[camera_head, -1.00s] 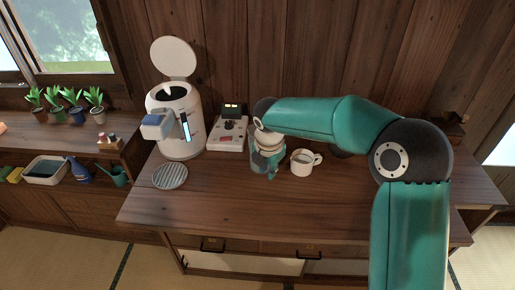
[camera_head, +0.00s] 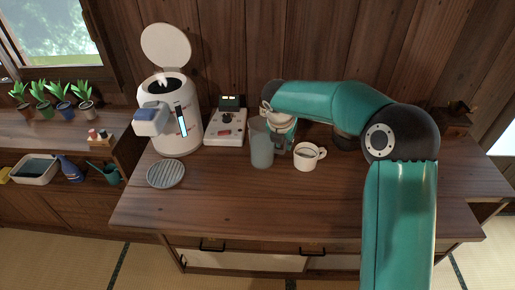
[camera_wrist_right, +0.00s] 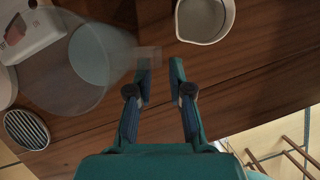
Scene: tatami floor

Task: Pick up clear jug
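The clear jug (camera_head: 261,148) stands upright on the wooden table, between the white appliance and the white cup. In the right wrist view, the jug (camera_wrist_right: 62,62) is at the upper left, with a translucent handle (camera_wrist_right: 149,57) pointing toward my fingers. My right gripper (camera_head: 280,144) is just right of the jug in the head view. In the wrist view, the right gripper (camera_wrist_right: 161,70) has its two fingers apart with nothing held between them. The left fingertip is close to the handle; I cannot tell if they touch. My left gripper is not in view.
A white cup (camera_head: 307,157) stands just right of my right gripper. A white appliance (camera_head: 174,122) with raised lid, a round grey grille (camera_head: 166,174) and a control box (camera_head: 226,128) are left of the jug. The table's front (camera_head: 270,212) is clear.

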